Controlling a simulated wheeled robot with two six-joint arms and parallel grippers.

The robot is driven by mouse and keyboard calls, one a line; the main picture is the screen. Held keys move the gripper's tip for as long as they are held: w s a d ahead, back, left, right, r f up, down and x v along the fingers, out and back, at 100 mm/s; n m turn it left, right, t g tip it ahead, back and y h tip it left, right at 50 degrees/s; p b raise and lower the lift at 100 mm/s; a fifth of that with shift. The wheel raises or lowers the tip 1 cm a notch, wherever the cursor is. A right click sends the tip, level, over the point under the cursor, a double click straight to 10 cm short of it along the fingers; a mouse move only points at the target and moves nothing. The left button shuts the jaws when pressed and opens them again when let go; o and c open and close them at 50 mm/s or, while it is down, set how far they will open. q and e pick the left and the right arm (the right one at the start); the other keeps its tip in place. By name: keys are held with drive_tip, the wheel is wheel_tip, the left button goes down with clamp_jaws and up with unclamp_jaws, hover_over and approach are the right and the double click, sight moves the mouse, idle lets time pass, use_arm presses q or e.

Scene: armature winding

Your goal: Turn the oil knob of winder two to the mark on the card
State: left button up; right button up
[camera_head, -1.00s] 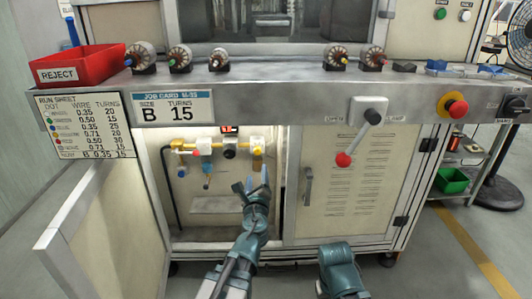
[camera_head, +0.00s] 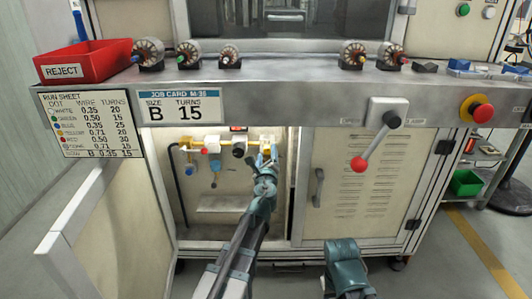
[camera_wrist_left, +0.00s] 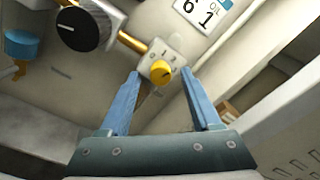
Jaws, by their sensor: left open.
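The yellow oil knob (camera_wrist_left: 161,72) sits on a pale square plate with small marks in the left wrist view. An oil card (camera_wrist_left: 203,12) with large digits, a 6 and a 1, is above it, partly cut off by the frame edge. My left gripper (camera_wrist_left: 160,78) is open, its blue fingers on either side of the knob with gaps; I see no contact. In the head view my left gripper (camera_head: 267,155) reaches into the open cabinet and largely hides the oil knob. My right arm shows at the bottom, but its fingers are not in view.
A black knob (camera_wrist_left: 84,25) and a blue valve (camera_wrist_left: 25,44) are left of the oil knob. The open cabinet door (camera_head: 100,235) stands at left. A lever with a red ball (camera_head: 359,165) is on the right. A red reject bin (camera_head: 82,62) sits on the bench.

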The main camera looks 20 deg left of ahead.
use_arm(q)
drive_tip(key=shift+w+a, duration=0.1)
drive_tip(key=shift+w, duration=0.4)
clamp_jaws()
drive_tip(key=shift+s+n, duration=0.1)
drive_tip(key=shift+n, duration=0.3)
drive_tip(key=n, duration=0.3)
drive_tip(key=shift+n, duration=2.4)
drive_tip(key=shift+n+b, duration=0.3)
